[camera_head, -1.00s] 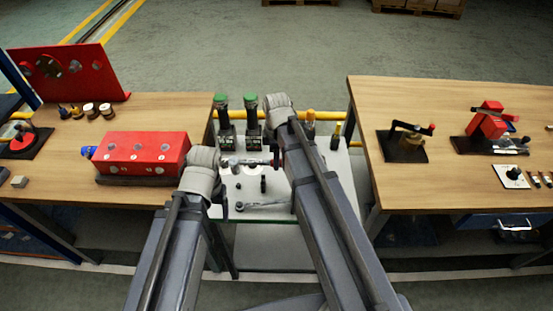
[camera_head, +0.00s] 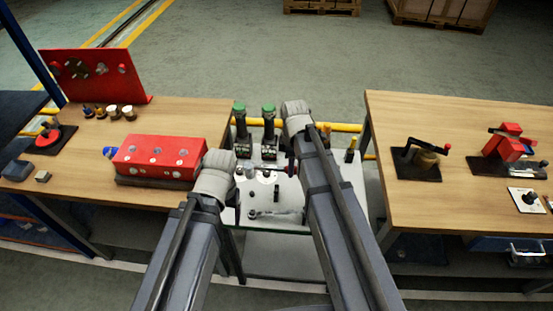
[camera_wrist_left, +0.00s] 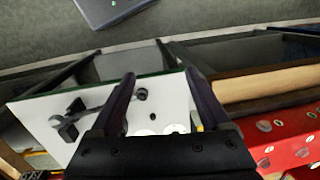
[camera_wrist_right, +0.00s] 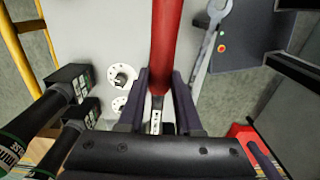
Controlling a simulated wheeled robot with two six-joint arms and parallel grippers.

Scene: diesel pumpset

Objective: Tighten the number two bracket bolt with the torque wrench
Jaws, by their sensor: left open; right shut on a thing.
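My right gripper (camera_wrist_right: 160,76) is shut on a red-handled tool (camera_wrist_right: 164,40) that looks like the torque wrench. Its handle runs up out of the right wrist view, and a steel part with a marked scale shows between the fingers. In the head view the right gripper is over the trolley, largely hidden by its own arm. My left gripper (camera_wrist_left: 160,78) is open and empty, pointing down over the trolley's edge. A red block (camera_head: 158,158) with several bolt heads sits on the left bench. I cannot tell which bolt is number two.
The white trolley (camera_head: 340,200) stands between the left bench (camera_head: 90,205) and right bench (camera_head: 405,120). It carries a steel spanner (camera_wrist_right: 211,48), small round parts and two green-capped tools (camera_head: 269,125). A red upright panel (camera_head: 95,72) stands on the left bench.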

